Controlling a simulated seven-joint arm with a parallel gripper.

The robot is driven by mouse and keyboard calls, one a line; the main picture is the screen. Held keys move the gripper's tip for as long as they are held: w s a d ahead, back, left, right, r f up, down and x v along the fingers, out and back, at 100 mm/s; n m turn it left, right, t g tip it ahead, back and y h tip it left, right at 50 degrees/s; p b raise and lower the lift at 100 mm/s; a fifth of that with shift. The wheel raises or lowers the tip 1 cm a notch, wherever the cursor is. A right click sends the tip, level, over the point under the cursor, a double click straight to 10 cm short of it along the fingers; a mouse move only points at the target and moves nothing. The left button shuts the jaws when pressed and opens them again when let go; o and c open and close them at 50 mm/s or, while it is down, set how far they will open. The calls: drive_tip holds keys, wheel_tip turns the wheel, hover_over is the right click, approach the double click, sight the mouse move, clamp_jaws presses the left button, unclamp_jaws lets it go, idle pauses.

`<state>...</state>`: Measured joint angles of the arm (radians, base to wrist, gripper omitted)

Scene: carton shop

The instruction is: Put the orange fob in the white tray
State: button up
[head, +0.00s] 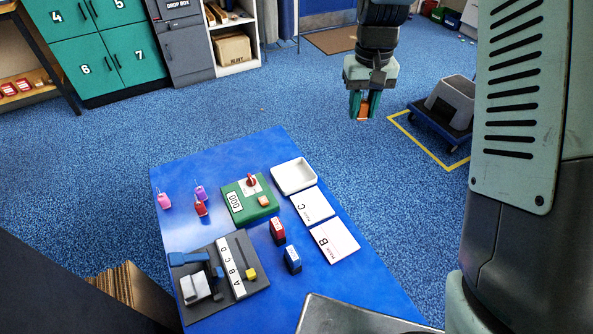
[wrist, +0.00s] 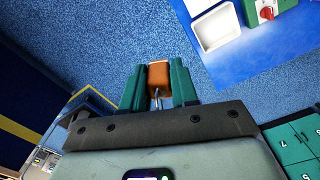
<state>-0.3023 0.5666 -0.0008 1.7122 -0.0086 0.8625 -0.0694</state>
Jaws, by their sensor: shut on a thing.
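My gripper (head: 361,106) is shut on the orange fob (head: 364,112) and holds it up in the air, beyond the table's far right side in the head view. In the wrist view the orange fob (wrist: 158,75) sits between the two green fingers of my gripper (wrist: 159,85), with a metal ring or loop below it. The white tray (head: 294,188) is at the far right corner of the blue table, and looks empty. It also shows in the wrist view (wrist: 206,46), to the upper right of the fob and apart from it.
The blue table (head: 178,238) bears pink, purple and red fobs (head: 201,209), a green box with a red knob (head: 240,207), cards B and C (head: 334,239), red and blue blocks (head: 292,260) and a grey fixture (head: 262,284). A step stool (head: 452,100) on a dolly stands at right.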

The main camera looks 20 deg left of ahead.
drive_tip(key=a+f+n, duration=0.2)
drive_tip(key=a+f, duration=0.4)
drive_tip(key=a, duration=0.2)
drive_tip(key=n, duration=0.3)
hover_over(282, 177)
wheel_tip(282, 177, down, 13)
drive_tip(key=shift+f, duration=2.45)
drive_tip(key=shift+f, duration=0.1)
drive_tip(key=o, duration=1)
